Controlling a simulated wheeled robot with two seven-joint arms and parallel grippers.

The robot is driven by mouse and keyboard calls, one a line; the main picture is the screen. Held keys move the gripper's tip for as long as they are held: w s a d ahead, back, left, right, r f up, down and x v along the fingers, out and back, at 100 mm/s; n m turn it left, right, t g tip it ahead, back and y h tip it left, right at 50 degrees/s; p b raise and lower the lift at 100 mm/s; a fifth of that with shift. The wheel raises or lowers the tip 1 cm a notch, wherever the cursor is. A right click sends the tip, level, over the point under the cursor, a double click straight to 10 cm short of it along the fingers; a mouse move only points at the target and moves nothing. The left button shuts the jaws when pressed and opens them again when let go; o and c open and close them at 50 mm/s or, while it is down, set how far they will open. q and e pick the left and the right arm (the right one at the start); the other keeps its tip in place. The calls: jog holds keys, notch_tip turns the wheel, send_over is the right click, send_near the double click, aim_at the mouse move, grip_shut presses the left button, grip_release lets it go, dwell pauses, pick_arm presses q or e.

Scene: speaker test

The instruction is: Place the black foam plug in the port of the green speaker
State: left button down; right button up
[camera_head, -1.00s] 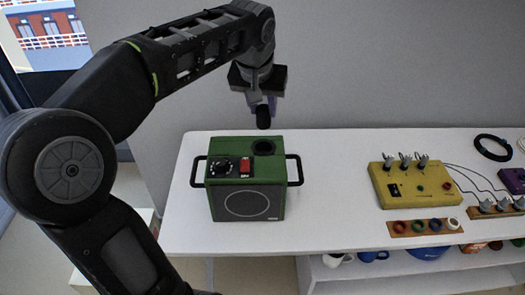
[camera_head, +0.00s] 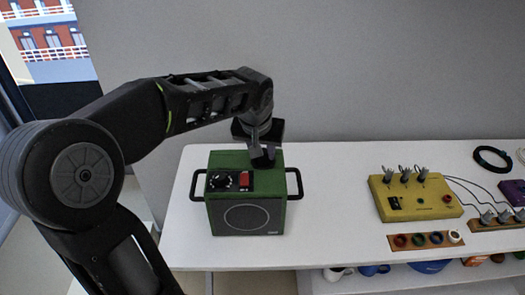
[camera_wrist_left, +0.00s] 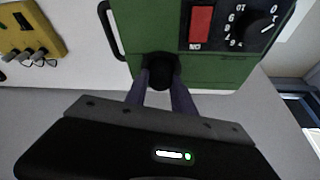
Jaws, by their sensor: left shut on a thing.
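The green speaker (camera_head: 272,190) stands on the white table, with a black knob (camera_head: 221,180), a red switch (camera_head: 246,179) and a black handle on each side. My left gripper (camera_head: 263,161) is at the top of the speaker, over its port at the back right. In the left wrist view its two purple fingers (camera_wrist_left: 163,88) are shut on the black foam plug (camera_wrist_left: 162,69). The plug is at the port and hides most of the opening. I cannot tell how deep it sits. My right gripper is not in view.
A yellow box (camera_head: 415,198) with knobs and wires stands to the right, with a wooden strip of coloured rings (camera_head: 428,240) in front. A black cable coil (camera_head: 492,159) lies at the back right. The table between speaker and yellow box is clear.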

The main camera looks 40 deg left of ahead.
pick_arm(q)
jog(key=shift+f, duration=0.2)
jog(key=shift+f, duration=0.25)
jog(key=c, duration=1.1)
grip_release()
jog(key=shift+r, duration=0.1)
jog(key=shift+o, duration=0.2)
jog(key=shift+r, duration=0.3)
jog(key=v, duration=1.1)
jog(key=shift+s+d+r, duration=0.15)
jog(key=shift+s+r, duration=0.15)
